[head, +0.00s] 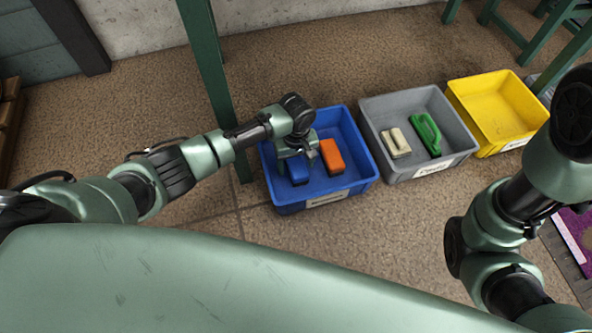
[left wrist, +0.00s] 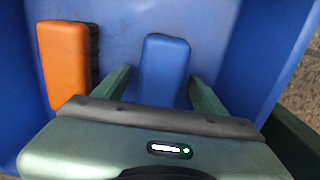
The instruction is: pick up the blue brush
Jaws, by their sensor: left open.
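The blue brush (head: 298,174) lies in the blue bin (head: 325,202), left of the orange brush (head: 333,157). In the left wrist view the blue brush (left wrist: 165,68) stretches away from my left gripper (left wrist: 160,78). My left gripper (head: 292,160) is open and points down into the bin, with one finger on each side of the near part of the blue brush. The fingers appear apart from the brush. Their height relative to it is hard to tell. The wrist partly hides the brush in the head view. My right arm shows at the right, but its gripper is out of view.
The orange brush (left wrist: 66,62) lies close beside the left finger in the wrist view. The grey bin (head: 428,168) holds a cream brush (head: 396,142) and a green brush (head: 427,134). A yellow bin (head: 497,108) stands farther right. A green post (head: 213,80) rises behind my left forearm.

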